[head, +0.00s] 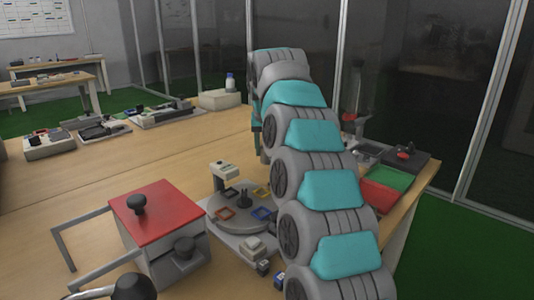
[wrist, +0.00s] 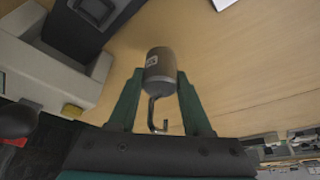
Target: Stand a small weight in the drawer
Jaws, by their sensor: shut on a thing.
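In the wrist view a small grey metal weight (wrist: 160,66), a cylinder with a pale label and a bent hook, sits between the green fingers of my gripper (wrist: 159,80). My gripper is shut on it; wooden table surface shows behind it. In the head view my arm hides the gripper and the weight. A box with a red top (head: 158,212) stands at the front left, with a black knob on top and a round dark knob on its front. I cannot tell whether this box holds the drawer, or whether a drawer is open.
A turntable device (head: 240,208) with coloured square frames stands right of the red-topped box. A red and green tray (head: 388,182) lies near the table's right edge. Several devices (head: 100,128) line the back left. The wooden table (head: 180,150) is clear between them.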

